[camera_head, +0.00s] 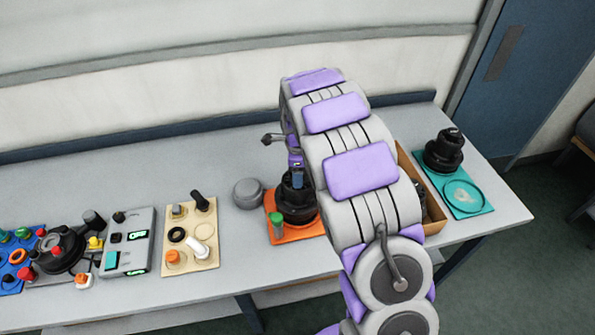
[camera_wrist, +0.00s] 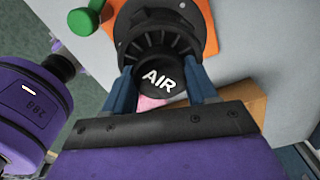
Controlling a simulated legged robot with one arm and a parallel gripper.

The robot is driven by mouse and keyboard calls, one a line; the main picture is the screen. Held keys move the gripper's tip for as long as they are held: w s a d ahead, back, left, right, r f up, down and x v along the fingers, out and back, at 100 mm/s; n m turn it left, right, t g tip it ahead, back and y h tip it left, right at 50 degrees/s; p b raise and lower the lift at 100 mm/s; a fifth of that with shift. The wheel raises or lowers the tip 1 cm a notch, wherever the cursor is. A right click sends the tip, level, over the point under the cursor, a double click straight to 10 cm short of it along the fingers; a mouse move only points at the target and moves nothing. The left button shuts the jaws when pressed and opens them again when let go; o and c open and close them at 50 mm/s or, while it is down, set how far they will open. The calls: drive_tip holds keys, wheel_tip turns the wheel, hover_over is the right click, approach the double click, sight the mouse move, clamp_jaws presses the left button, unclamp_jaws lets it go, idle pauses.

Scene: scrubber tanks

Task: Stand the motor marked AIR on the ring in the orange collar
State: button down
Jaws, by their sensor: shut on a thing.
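The motor marked AIR (camera_wrist: 160,78) is black, with a ribbed body and a round labelled cap. My gripper (camera_wrist: 162,92) has its two blue fingers shut on either side of that cap. In the head view the motor (camera_head: 295,203) appears upright at the orange plate (camera_head: 288,235), under my gripper (camera_head: 297,180). The orange plate also shows behind the motor in the wrist view (camera_wrist: 209,35). A green knob (camera_head: 277,220) stands at its left corner. The motor hides the ring and collar, so I cannot tell whether it is seated or just above.
A similar black motor (camera_head: 445,150) stands on a teal plate (camera_head: 478,211) with a ring outline, at right. A cardboard box (camera_head: 435,224) is partly behind my arm. A grey dome (camera_head: 247,193), beige parts board (camera_head: 172,262) and grey display box (camera_head: 142,222) are left.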

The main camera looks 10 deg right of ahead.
drive_tip(key=shift+f+p, duration=0.3)
drive_tip(key=shift+f, duration=0.35)
idle(1.5)
unclamp_jaws()
idle(0.6)
idle(0.4)
drive_tip(key=shift+r+p, duration=1.4)
drive_tip(key=shift+r, duration=2.1)
